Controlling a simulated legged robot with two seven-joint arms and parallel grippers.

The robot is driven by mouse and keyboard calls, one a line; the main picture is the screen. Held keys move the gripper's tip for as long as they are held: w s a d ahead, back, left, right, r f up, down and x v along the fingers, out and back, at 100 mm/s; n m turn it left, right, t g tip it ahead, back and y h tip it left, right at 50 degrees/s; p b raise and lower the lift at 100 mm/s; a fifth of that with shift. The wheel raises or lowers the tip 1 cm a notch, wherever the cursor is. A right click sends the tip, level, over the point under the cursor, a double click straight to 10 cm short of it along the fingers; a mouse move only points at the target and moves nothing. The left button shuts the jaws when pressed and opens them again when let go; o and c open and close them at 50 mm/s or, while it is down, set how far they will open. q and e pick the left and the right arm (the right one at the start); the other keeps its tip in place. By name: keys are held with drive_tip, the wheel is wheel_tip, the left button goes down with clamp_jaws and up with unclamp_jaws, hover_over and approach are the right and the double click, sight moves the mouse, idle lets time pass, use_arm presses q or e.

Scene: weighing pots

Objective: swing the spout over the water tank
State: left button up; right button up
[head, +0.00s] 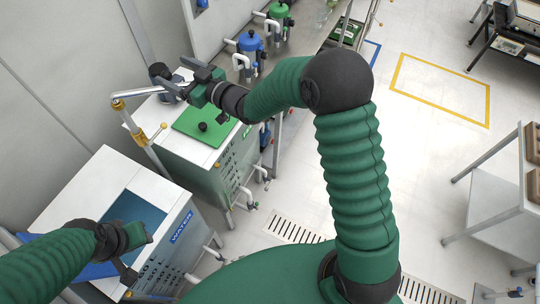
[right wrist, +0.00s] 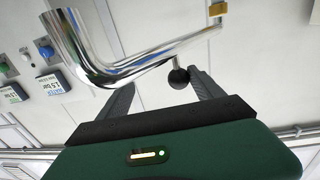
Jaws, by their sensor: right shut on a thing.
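The spout (head: 140,92) is a shiny metal pipe reaching right from the top of a slanting post (head: 140,132) with brass fittings. Its outer end lies by my right gripper (head: 170,84), above the back of the green-lidded cabinet, away from the water opening. In the right wrist view the bent spout (right wrist: 130,72) carries a black ball knob (right wrist: 179,78) between the fingers of my right gripper (right wrist: 165,88), which is shut on it. The water tank (head: 97,168), labelled WATER, has a blue opening at lower left. My left gripper (head: 130,252) is over its near side; its fingers are unclear.
A white-topped cabinet with a green lid (head: 205,122) and black knob stands behind the tank. Blue (head: 250,42) and green (head: 279,12) pump-like units stand farther back. A wall borders the left. Open floor lies right, with a yellow-marked rectangle and a table (head: 490,212).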

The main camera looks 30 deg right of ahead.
drive_tip(key=s+d+f+m+g+h, duration=0.15)
drive_tip(key=s+d+f+h, duration=0.3)
drive_tip(key=s+d, duration=0.5)
use_arm(q)
drive_tip(key=shift+s+d+f, duration=0.2)
drive_tip(key=shift+d+f, duration=0.05)
drive_tip(key=shift+d, duration=0.3)
use_arm(e)
drive_tip(key=s+d+f+m+g+h, duration=0.2)
drive_tip(key=s+d+f+g, duration=0.1)
drive_tip(key=s, duration=0.5)
drive_tip(key=s+d+f+m+g+h, duration=0.2)
drive_tip(key=s+d+f+g+h, duration=0.1)
drive_tip(key=s+f+g, duration=0.2)
drive_tip(key=s+f, duration=0.2)
drive_tip(key=s, duration=0.1)
drive_tip(key=shift+s+d+f+g, duration=0.3)
drive_tip(key=shift+s+d+g, duration=0.05)
drive_tip(key=shift+s, duration=0.05)
